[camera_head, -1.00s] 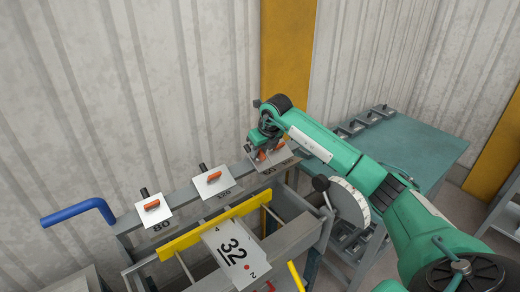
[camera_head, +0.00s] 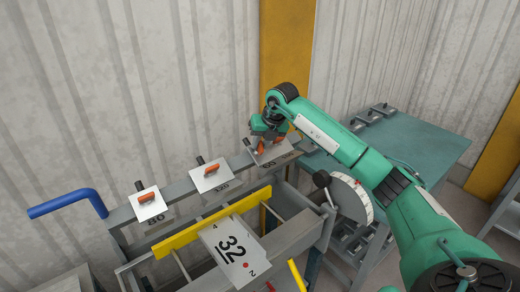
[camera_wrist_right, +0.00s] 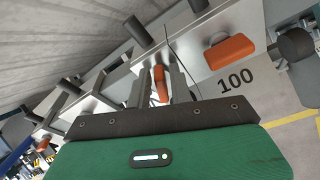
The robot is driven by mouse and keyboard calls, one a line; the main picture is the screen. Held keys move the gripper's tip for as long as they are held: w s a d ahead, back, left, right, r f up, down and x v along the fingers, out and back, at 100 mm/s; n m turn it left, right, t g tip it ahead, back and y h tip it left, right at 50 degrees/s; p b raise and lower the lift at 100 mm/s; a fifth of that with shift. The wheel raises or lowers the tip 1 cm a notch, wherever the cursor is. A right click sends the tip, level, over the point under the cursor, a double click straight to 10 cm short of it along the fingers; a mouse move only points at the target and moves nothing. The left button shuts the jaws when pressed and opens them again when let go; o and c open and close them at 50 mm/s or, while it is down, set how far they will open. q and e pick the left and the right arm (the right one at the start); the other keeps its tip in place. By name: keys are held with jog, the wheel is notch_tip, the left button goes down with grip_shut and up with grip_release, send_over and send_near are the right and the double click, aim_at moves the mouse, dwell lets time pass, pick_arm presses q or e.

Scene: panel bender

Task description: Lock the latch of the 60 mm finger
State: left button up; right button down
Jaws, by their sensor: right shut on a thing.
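That orange handle also shows in the head view (camera_head: 261,147). The number on this plate is partly hidden and too small to read. My left gripper is not in view.
A finger marked 100 (camera_wrist_right: 236,80), with its own orange latch, is close right in the wrist view. Fingers 80 (camera_head: 150,206) and 120 (camera_head: 212,178) sit left along the beam. A blue bar (camera_head: 68,202), yellow bar (camera_head: 212,224) and teal table (camera_head: 410,150) surround the machine.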

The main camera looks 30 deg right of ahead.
jog(key=m+b, duration=0.1)
jog(key=m, duration=0.1)
jog(key=m+b, duration=0.3)
jog(key=m, duration=0.1)
jog(key=shift+s+d+f+t+y, duration=0.2)
jog(key=shift+d+f+t+y, duration=0.1)
jog(key=shift+d+y, duration=0.1)
jog(key=m+b, duration=0.2)
jog(key=m, duration=0.1)
jog(key=shift+s+m+t, duration=0.15)
jog(key=shift+m+t, duration=0.15)
jog(key=shift+s+d+m+b, duration=0.15)
jog(key=shift+m+b, duration=0.7)
jog(key=shift+m, duration=0.65)
jog(key=c, duration=1.5)
grip_release()
jog(key=shift+s, duration=0.1)
